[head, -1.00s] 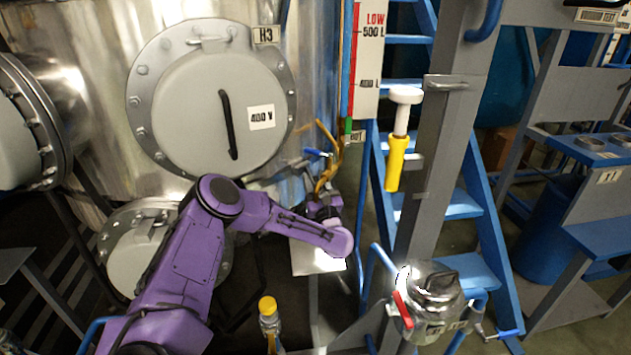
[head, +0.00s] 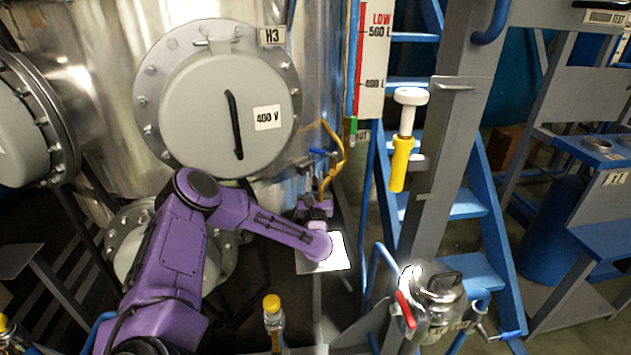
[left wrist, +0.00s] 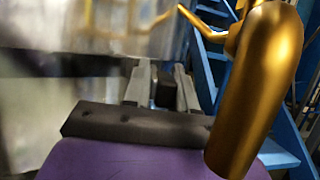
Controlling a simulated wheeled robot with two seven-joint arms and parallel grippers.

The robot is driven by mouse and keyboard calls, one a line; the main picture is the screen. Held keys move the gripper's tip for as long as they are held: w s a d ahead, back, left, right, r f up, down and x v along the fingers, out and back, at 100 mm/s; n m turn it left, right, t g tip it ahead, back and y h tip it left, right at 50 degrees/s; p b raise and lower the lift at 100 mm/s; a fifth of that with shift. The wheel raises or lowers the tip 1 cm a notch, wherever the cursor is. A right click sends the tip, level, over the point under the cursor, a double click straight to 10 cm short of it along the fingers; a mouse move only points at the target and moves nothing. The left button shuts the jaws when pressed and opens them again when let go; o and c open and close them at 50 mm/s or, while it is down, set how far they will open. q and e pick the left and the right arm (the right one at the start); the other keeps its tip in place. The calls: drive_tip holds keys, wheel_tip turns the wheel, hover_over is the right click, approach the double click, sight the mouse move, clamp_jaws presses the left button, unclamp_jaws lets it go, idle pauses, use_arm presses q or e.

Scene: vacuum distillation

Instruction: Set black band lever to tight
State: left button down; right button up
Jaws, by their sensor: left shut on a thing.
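My left gripper (head: 318,196) is at the end of the purple arm, in front of the steel tank and below the yellow bent tube (head: 336,160). In the left wrist view its two grey fingers (left wrist: 163,90) stand on either side of a small dark piece (left wrist: 165,88) and are shut on it. I cannot tell for sure whether this piece is the black band lever, and the head view does not show the grip clearly. A blue lever (head: 321,152) sits just above the gripper. My right gripper is not in view.
A gold cylinder (left wrist: 258,90) stands close on the right in the left wrist view. A grey post (head: 436,170) with a yellow handle (head: 401,164) and blue stairs (head: 468,205) are to the right. A steel vessel with a red lever (head: 405,310) stands at lower right.

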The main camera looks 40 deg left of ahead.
use_arm(q)
drive_tip(key=c, duration=1.1)
unclamp_jaws()
drive_tip(key=shift+w+d, duration=0.1)
drive_tip(key=b+v, duration=0.1)
drive_tip(key=v, duration=0.9)
drive_tip(key=shift+d+b, duration=0.15)
drive_tip(key=shift+b, duration=0.2)
drive_tip(key=shift+c, duration=0.2)
